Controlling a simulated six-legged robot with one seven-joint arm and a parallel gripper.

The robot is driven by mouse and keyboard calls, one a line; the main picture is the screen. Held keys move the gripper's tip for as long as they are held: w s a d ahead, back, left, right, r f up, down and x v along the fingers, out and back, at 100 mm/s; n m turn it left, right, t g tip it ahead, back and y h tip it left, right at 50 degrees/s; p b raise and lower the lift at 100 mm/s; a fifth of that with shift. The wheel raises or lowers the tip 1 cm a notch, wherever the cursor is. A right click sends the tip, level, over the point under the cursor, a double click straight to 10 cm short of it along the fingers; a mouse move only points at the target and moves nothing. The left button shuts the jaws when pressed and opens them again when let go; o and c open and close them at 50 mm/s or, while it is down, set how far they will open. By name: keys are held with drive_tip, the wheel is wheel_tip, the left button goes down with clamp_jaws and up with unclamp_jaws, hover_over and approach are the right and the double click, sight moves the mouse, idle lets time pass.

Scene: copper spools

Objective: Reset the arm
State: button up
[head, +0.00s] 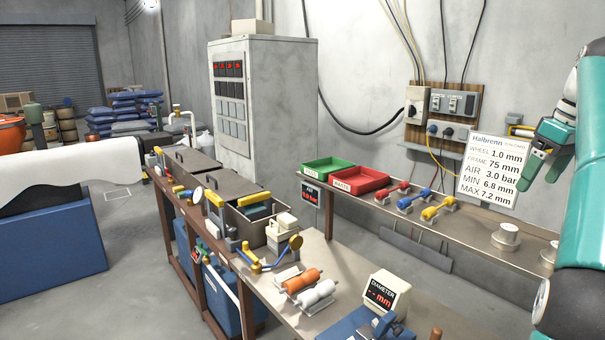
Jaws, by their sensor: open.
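My teal arm (575,200) stands along the right edge of the head view, partly cut off by the frame. My gripper (541,168) hangs at the upper right, above the back shelf and just right of the white Halbrenn sign (492,171). Its jaws are open, with nothing seen between them. It is well clear of the objects on the shelf below.
The back shelf (455,238) holds a green tray (328,167), a red tray (359,181), coloured-handled tools and white spools (506,238). The front bench (335,255) holds orange (302,281) and white rollers and a diameter gauge (385,294). A grey cabinet (285,110) stands behind.

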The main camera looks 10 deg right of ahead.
drive_tip(key=a+f+m, duration=0.1)
drive_tip(key=a+f, duration=0.2)
drive_tip(key=a, duration=0.8)
drive_tip(key=a+f+m, duration=0.1)
drive_tip(key=a+f, duration=0.2)
drive_tip(key=a, duration=0.9)
drive_tip(key=s+a+f+t, duration=0.1)
drive_tip(key=s+a+f, duration=0.5)
drive_tip(key=a+f, duration=0.2)
drive_tip(key=s+a+f+t, duration=0.1)
drive_tip(key=s+a+f, duration=0.6)
drive_tip(key=f, duration=0.5)
drive_tip(key=shift+a+f+h, duration=0.25)
drive_tip(key=shift+a+h, duration=0.05)
drive_tip(key=shift+a, duration=0.05)
drive_tip(key=c, duration=1)
drive_tip(key=shift+a+m, duration=0.1)
drive_tip(key=shift+m, duration=0.2)
